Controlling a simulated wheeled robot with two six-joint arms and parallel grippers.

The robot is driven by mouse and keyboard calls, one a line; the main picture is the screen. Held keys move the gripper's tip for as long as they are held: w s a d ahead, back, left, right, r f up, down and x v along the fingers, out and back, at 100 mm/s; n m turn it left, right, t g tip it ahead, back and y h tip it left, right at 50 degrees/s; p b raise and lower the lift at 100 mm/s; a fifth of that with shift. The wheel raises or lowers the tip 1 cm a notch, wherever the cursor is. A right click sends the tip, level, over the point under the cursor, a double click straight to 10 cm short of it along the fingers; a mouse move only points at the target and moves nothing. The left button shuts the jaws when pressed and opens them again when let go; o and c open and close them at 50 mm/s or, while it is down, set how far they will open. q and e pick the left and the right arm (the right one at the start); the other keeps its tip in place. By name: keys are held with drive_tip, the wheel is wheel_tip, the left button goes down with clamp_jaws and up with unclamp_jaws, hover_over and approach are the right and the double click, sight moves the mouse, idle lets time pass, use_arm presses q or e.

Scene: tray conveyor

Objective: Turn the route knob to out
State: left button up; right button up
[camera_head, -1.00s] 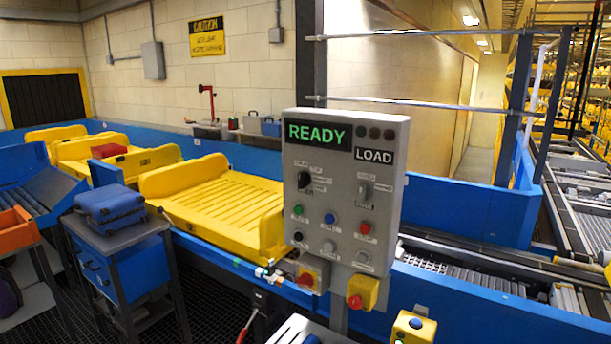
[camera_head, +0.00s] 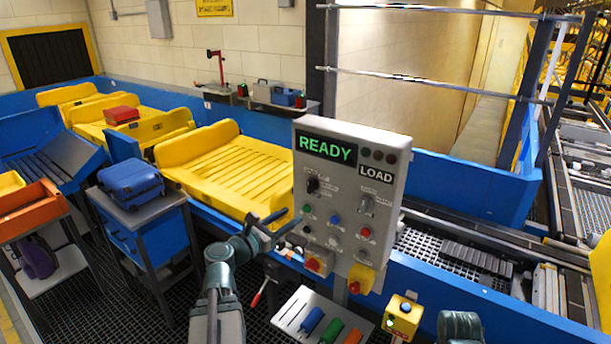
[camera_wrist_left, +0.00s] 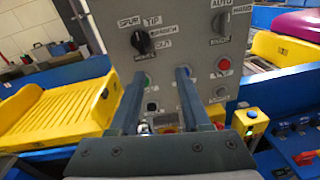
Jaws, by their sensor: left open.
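The grey control panel (camera_head: 350,210) stands upright at the centre with a green READY display and a LOAD sign. The route knob (camera_head: 313,185) is the black rotary knob at its upper left. In the left wrist view the knob (camera_wrist_left: 142,42) has several labels around it, including SPUR, TIP and OUT; I cannot tell surely which one it points to. My left gripper (camera_head: 285,218) is open and empty, in front of the panel's lower left, below the knob. In the left wrist view its two fingers (camera_wrist_left: 160,75) are apart, their tips below the knob and not touching it.
Coloured buttons and another selector (camera_head: 367,203) sit close to the knob. A red button on a yellow box (camera_head: 360,278) is at the panel's foot. A yellow tray (camera_head: 225,170) stands behind on the conveyor. A blue suitcase (camera_head: 130,184) lies on a cart at left.

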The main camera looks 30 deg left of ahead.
sight(308, 186)
use_arm(q)
drive_tip(key=w, duration=0.4)
drive_tip(key=w+a+r+n, duration=0.1)
drive_tip(key=w, duration=0.3)
drive_tip(key=w+r+n+y, duration=0.1)
drive_tip(key=w, duration=0.3)
drive_tip(key=shift+w+a+t, duration=0.35)
drive_tip(key=shift+w+t, duration=0.05)
clamp_jaws()
